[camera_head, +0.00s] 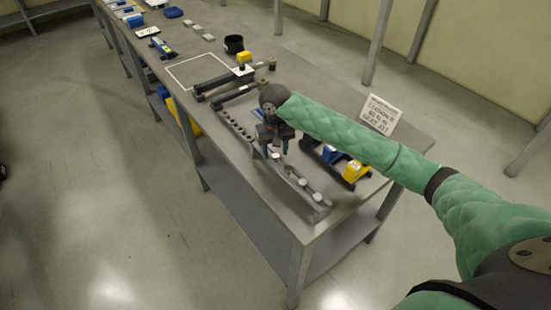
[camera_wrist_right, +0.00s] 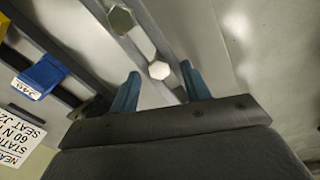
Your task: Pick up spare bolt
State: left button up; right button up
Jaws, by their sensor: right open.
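A long grey rack (camera_head: 233,131) lies along the near part of the workbench and holds several bolts with pale hexagonal heads. One bolt head (camera_head: 303,182) stands near the rack's right end. My right gripper (camera_head: 275,147) is over the middle of the rack, pointing down and open. In the right wrist view, a hex bolt head (camera_wrist_right: 158,70) lies between the two teal fingertips, with a gap on each side. A second, larger-looking hex head (camera_wrist_right: 120,18) sits farther along the rail. I cannot tell which bolt is the spare. My left gripper is not in view.
A lettered sign (camera_head: 380,115) stands at the bench's far edge. A black cup (camera_head: 234,43) and a yellow block (camera_head: 244,57) sit farther back. The white-outlined square (camera_head: 190,72) looks mostly bare.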

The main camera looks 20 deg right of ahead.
jog(key=shift+f+p, duration=0.2)
jog(key=shift+p, duration=0.4)
dwell(0.8)
jog(key=shift+c, duration=0.2)
grip_shut()
